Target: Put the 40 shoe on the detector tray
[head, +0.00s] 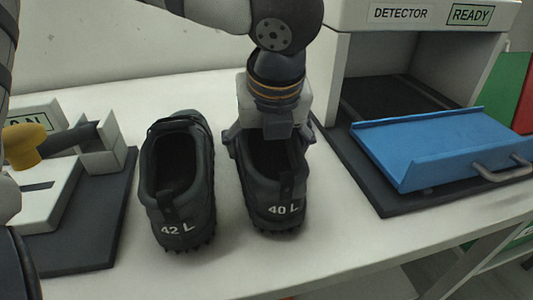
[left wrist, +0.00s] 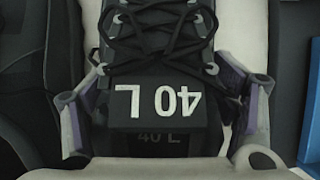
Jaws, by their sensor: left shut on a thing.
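The 40 shoe (head: 279,209), black and marked "40 L" on its heel, stands upright on the white table. My left gripper (head: 269,140) comes down from above and is shut on its upper, one finger at each side. In the left wrist view the shoe's tongue (left wrist: 157,108) reads "40 L" upside down, with black laces, between the two fingers (left wrist: 162,108). The detector tray (head: 435,150) is blue, with a grey handle, in front of the detector opening at right. It looks empty. My right gripper is not in view.
The 42 shoe (head: 178,207) stands close on the left of the 40 shoe. The detector (head: 420,40) shows "READY". A dark base (head: 385,200) lies under the tray. A fixture with a yellow knob (head: 25,146) is at far left. Bare table lies between shoe and detector.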

